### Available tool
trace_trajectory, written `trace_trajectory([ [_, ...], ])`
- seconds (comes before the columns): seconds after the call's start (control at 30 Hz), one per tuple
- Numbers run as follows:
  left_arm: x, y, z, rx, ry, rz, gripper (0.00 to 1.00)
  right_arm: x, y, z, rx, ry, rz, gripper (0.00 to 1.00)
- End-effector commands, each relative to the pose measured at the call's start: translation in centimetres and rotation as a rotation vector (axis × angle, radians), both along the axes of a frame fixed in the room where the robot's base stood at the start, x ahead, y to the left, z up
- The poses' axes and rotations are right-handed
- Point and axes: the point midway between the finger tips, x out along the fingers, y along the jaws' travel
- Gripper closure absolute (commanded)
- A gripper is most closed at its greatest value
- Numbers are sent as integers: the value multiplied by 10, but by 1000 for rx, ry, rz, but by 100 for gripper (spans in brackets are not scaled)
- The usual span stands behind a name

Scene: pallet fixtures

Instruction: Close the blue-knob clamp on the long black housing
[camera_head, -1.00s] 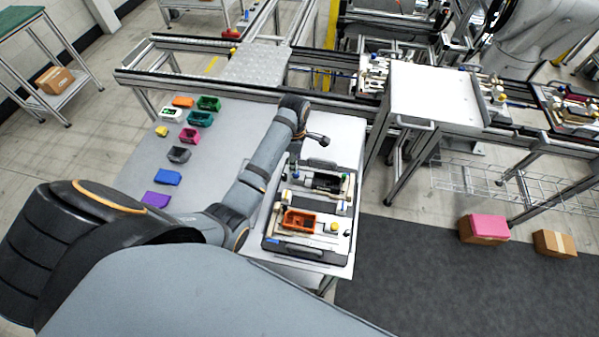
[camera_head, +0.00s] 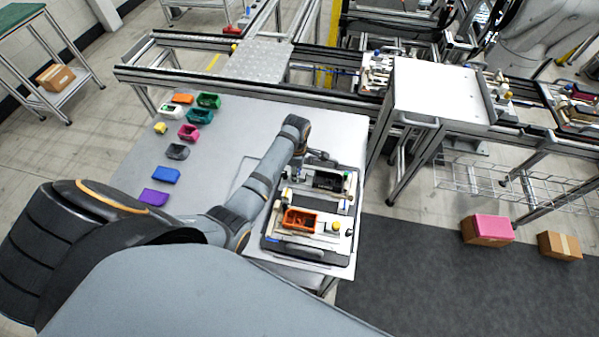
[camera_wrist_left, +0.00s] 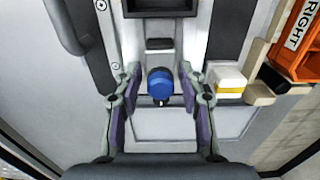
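The long black housing (camera_head: 328,181) lies in the far part of the fixture on the table. Its dark end (camera_wrist_left: 163,6) shows at the top of the left wrist view. The blue knob (camera_wrist_left: 160,84) of the clamp is at the centre of that view, near this end. My left gripper (camera_wrist_left: 159,74) is open, with one finger on each side of the knob and gaps between. In the head view my left arm reaches down over the fixture, and its wrist hides the gripper and part of the clamp. My right gripper is in neither view.
An orange housing (camera_head: 299,219) sits in the near part of the fixture, beside a yellow knob (camera_head: 336,227). In the left wrist view a white and yellow block (camera_wrist_left: 229,82) stands right of the fingers. Several coloured bins, such as a green one (camera_head: 208,100), lie at left.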

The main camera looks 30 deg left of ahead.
Motion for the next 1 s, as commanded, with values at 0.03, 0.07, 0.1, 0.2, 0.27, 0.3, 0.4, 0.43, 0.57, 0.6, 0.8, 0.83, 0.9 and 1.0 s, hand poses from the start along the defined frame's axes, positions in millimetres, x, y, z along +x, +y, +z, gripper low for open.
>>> trace_trajectory([
  [0.03, 0, 0, 0, 0, 0, 0, 70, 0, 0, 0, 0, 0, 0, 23],
  [0.07, 0, 0, 0, 0, 0, 0, 74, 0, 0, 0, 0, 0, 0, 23],
  [0.1, 0, 0, 0, 0, 0, 0, 80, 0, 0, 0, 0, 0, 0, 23],
  [0.2, 0, 0, 0, 0, 0, 0, 93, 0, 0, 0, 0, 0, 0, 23],
  [0.27, 0, 0, 0, 0, 0, 0, 100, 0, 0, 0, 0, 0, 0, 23],
  [0.3, 0, 0, 0, 0, 0, 0, 100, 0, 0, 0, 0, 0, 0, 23],
  [0.4, 0, 0, 0, 0, 0, 0, 100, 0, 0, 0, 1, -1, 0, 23],
  [0.43, 0, 0, 0, 0, 0, 0, 100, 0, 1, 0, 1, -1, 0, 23],
  [0.57, 0, 0, 1, 0, 0, 0, 100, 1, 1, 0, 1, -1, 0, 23],
  [0.6, 0, -1, 1, -1, 0, 0, 100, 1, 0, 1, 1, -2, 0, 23],
  [0.8, 2, -8, 1, -3, -1, 0, 100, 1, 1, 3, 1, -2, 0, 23],
  [0.83, 3, -9, 1, -3, -1, 0, 100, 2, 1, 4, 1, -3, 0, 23],
  [0.9, 3, -11, 1, -3, -2, 0, 100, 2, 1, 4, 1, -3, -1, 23],
  [1.0, 4, -14, 1, -3, -2, 0, 100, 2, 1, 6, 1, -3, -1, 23],
])
